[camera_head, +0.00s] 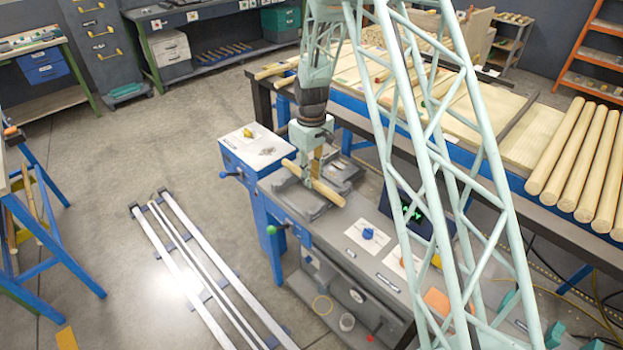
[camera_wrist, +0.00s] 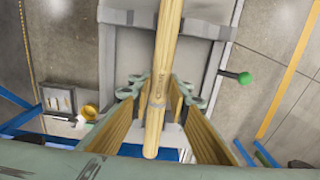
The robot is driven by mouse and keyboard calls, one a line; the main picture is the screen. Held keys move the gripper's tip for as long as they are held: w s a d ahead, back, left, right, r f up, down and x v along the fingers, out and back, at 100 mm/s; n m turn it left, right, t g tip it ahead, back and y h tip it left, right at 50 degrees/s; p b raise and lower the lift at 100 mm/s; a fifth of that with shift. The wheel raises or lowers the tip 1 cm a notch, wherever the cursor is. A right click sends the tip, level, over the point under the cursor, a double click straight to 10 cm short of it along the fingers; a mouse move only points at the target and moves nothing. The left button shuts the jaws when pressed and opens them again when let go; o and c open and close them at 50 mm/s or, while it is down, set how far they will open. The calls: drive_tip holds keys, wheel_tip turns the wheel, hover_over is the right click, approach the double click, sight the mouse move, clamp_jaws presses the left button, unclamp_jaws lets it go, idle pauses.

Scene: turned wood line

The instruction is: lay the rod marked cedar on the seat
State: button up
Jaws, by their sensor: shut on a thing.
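A pale wooden rod (camera_head: 328,193) lies between the fingers of my gripper (camera_head: 314,168), which is shut on it. In the wrist view the rod (camera_wrist: 168,45) runs from the top edge down between the wood-coloured finger pads. Small dark lettering runs along it, too small to read surely. A grey fixture on the bench, which looks like the seat (camera_head: 291,203), is directly under the rod. Its grey blocks also show in the wrist view (camera_wrist: 118,50), on both sides of the rod. I cannot tell whether the rod touches it.
The bench carries a white card with a blue knob (camera_head: 368,234) and a dark screen (camera_head: 410,212). A green-knobbed lever (camera_wrist: 243,78) sticks out at the bench side. Thick round logs (camera_head: 575,165) lie on the table at right. White floor rails (camera_head: 195,260) run left of the bench.

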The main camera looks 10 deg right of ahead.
drive_tip(key=shift+f+b, duration=0.3)
drive_tip(key=shift+f, duration=0.25)
drive_tip(key=o, duration=1)
drive_tip(key=shift+c, duration=0.2)
drive_tip(key=shift+r, duration=0.15)
wheel_tip(320, 180, up, 13)
drive_tip(key=p, duration=0.1)
drive_tip(key=shift+p, duration=0.3)
idle(0.7)
